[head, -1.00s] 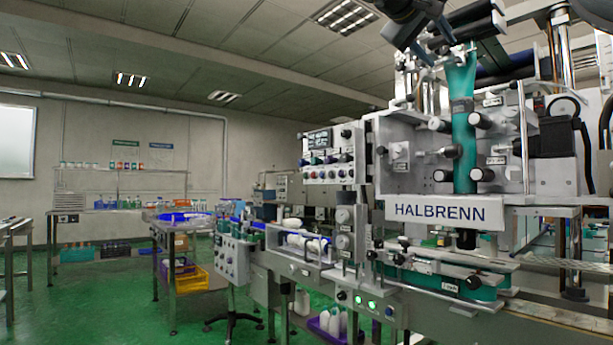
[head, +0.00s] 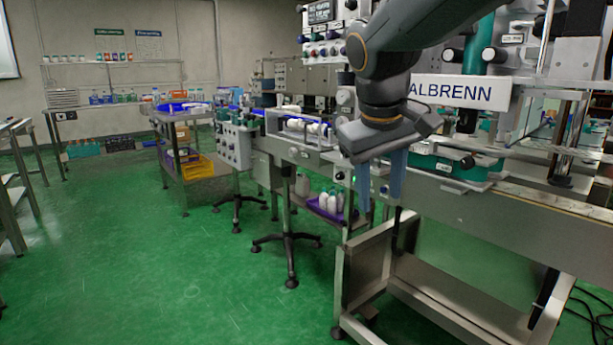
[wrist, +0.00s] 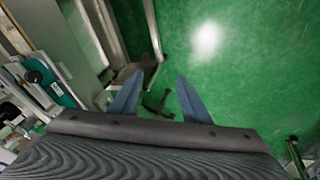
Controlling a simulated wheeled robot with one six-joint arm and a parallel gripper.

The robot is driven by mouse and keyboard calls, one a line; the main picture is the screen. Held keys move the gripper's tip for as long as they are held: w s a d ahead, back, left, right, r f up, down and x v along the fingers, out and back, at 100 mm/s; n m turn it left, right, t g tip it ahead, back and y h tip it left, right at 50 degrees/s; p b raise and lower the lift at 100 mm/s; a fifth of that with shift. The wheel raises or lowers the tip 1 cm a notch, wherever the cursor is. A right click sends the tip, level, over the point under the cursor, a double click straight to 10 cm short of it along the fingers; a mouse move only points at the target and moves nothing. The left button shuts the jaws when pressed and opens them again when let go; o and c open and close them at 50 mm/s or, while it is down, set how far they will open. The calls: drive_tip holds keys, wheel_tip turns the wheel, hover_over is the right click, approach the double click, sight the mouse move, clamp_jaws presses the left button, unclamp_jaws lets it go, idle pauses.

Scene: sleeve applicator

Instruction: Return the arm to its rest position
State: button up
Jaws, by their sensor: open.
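My gripper (head: 380,190) hangs from my arm in front of the machine, with its two blue-grey fingers pointing down and apart. In the wrist view my gripper (wrist: 158,98) is open, with nothing between the fingers, and green floor and a dark stand foot show beyond it. My arm comes in from the top right of the head view and covers part of the machine's HALBRENN sign (head: 465,93).
The sleeve applicator's steel frame (head: 470,215) stands right behind and beside my gripper. A purple crate with white bottles (head: 332,205) sits low behind it. Black stand feet (head: 289,245) rest on the floor. Open green floor (head: 150,270) lies to the left.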

drive_tip(key=s+a+f+m+g+y, duration=0.1)
drive_tip(key=s+a+f+g+y, duration=0.2)
drive_tip(key=s+f, duration=1.4)
drive_tip(key=s+d+r+m+g+h+p, duration=0.1)
drive_tip(key=d+r+m+p, duration=0.2)
drive_tip(key=d+r+p, duration=0.6)
drive_tip(key=r+p, duration=0.1)
drive_tip(key=p, duration=0.7)
drive_tip(key=shift+s+r, duration=0.2)
drive_tip(key=shift+s, duration=0.2)
